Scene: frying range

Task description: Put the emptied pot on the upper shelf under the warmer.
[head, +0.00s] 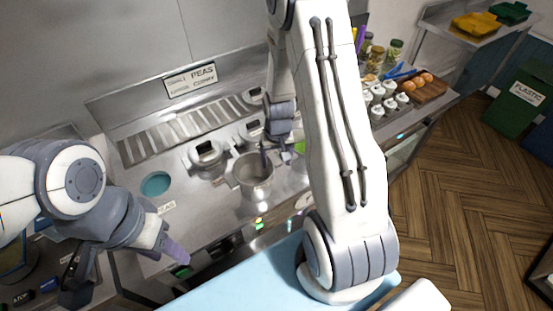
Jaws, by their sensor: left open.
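A metal pot (254,192) stands upright on the steel counter in the middle of the head view. Its visible inside looks grey and empty, though part is hidden. My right gripper (267,158) reaches down at the pot's back right rim. A dark finger shows against the rim, but I cannot tell whether the jaws hold it. My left gripper (128,272) is open and empty at the lower left, over the counter's front edge and apart from the pot. I cannot make out the upper shelf or the warmer clearly.
Lidded containers (206,154) sit behind the pot, and a round teal opening (156,184) lies left of it. A label sign (190,80) stands at the back. My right arm hides the counter's middle right.

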